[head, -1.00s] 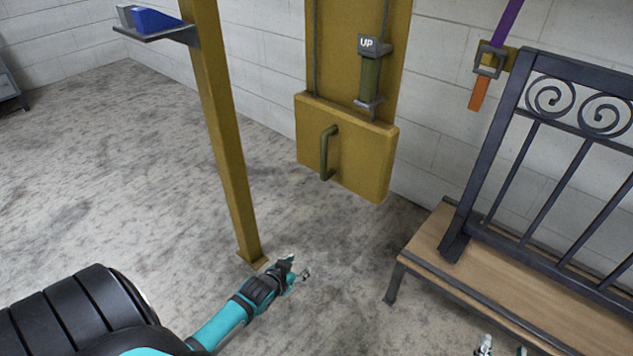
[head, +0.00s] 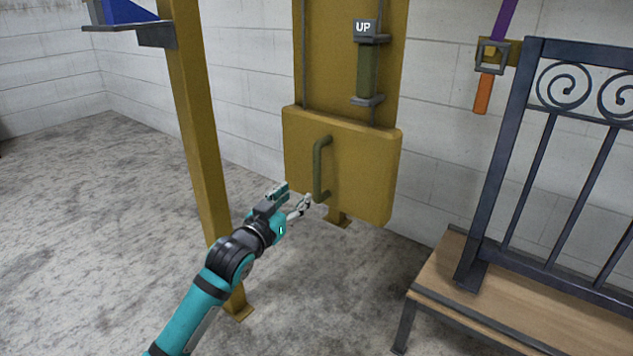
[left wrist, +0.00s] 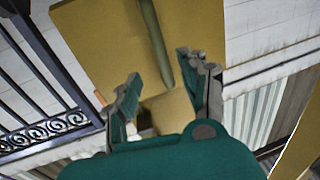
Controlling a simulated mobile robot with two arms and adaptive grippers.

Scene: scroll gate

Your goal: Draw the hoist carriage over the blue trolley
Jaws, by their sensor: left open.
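A yellow box (head: 355,172) with an olive bar handle (head: 320,168) hangs on a yellow upright board by the wall; I take it for the hoist carriage. My left gripper (head: 292,197) is open and empty, a little left of the handle's lower end in the head view. In the left wrist view the handle (left wrist: 157,45) runs down between the open fingers (left wrist: 160,68), with no visible grip on it. A blue block (head: 125,11) sits on a shelf at the upper left, cut by the frame; I cannot tell if it is the trolley. My right gripper is out of view.
A yellow post (head: 200,130) stands left of the box, close behind my left arm. A wooden bench (head: 500,310) with a dark scroll gate (head: 500,170) stands right. Floor at left is clear.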

